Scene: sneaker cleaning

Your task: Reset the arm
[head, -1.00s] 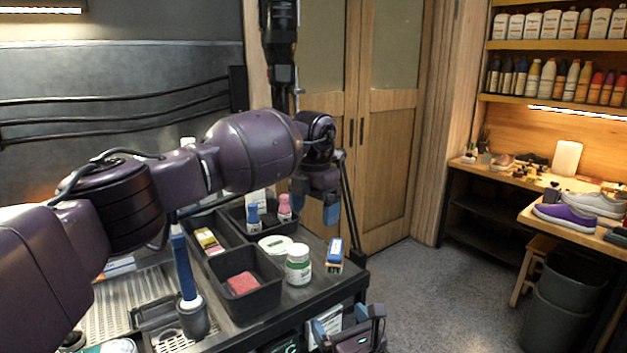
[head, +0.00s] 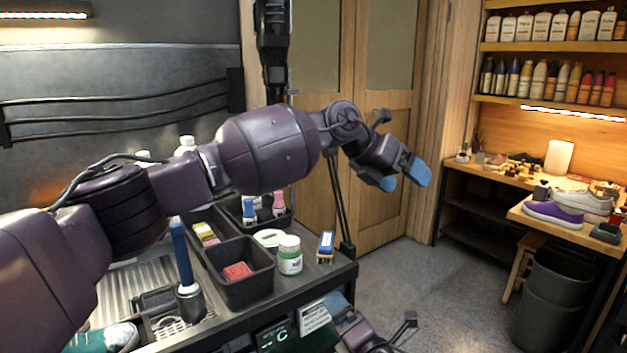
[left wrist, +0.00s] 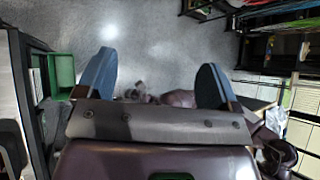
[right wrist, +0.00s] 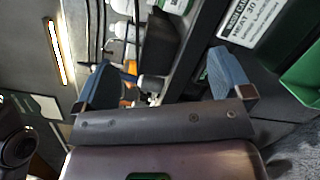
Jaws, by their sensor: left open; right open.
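My left arm (head: 265,150) reaches across the head view from the left, above the cart. Its left gripper (head: 404,177) has blue finger pads and is open and empty, in the air past the cart's right side. In the left wrist view the pads (left wrist: 155,65) stand wide apart over grey floor. My right gripper shows only partly at the bottom of the head view, low by the cart's front, with one blue pad visible (head: 345,320). In the right wrist view its pads (right wrist: 160,65) are apart with nothing held; the cart's side lies beyond them.
The cart holds black bins (head: 243,288), a white jar (head: 289,256), a blue-topped brush (head: 325,246) and a blue-handled tool (head: 182,252). A teal shoe (head: 88,340) is lower left. A workbench with shoes (head: 553,213) stands at right.

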